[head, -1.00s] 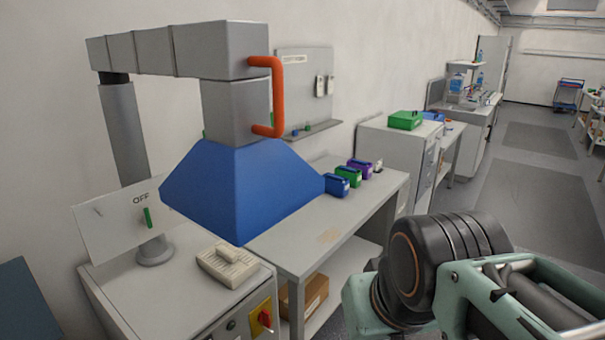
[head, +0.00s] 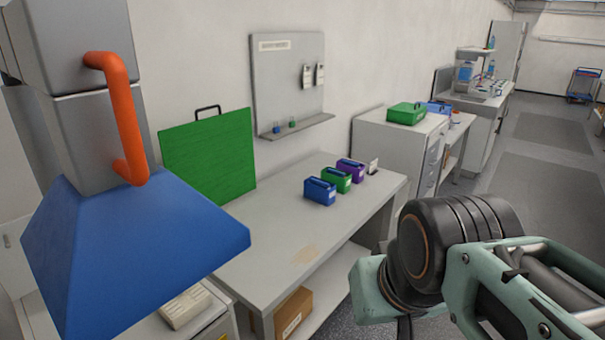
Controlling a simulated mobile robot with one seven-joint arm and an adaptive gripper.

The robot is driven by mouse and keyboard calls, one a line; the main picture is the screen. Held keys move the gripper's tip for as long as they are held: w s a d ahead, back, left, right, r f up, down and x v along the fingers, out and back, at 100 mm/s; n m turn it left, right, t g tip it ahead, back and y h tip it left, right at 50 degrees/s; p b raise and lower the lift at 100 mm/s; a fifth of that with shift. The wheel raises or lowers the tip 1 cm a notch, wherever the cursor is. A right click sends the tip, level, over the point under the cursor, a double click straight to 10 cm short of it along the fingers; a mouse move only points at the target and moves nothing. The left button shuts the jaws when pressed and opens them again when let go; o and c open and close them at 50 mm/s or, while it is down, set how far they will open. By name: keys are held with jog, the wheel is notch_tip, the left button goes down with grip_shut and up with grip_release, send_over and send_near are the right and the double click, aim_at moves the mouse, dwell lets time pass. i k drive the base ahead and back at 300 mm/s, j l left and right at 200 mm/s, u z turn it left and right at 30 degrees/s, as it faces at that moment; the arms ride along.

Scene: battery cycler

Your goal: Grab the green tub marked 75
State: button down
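A small green tub (head: 336,180) stands on the grey workbench (head: 275,235), in a row between a blue tub (head: 319,191) and a purple tub (head: 350,171). Each has a pale label on its front, too small to read, so I cannot confirm the 75. A larger green box (head: 407,114) sits on the grey cabinet behind the bench. My arm shows at the lower right, in front of the bench and apart from the tubs. My gripper's fingers do not show.
A blue hood (head: 130,255) with an orange handle (head: 120,120) hangs at the left, close to the camera. A green panel (head: 208,155) leans at the wall. A cardboard box (head: 293,312) is under the bench. The bench front is clear.

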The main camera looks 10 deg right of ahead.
aim_at(343, 185)
jog(key=i+l, duration=0.6)
jog(key=i+l+u, duration=0.15)
jog(key=i+l, duration=0.4)
jog(key=l, duration=0.2)
jog(key=i+l+u, duration=0.2)
jog(key=i+l, duration=0.45)
jog(key=i+l+u, duration=0.2)
jog(key=i+l, duration=0.3)
jog(key=k+z, duration=0.2)
jog(key=k, duration=0.15)
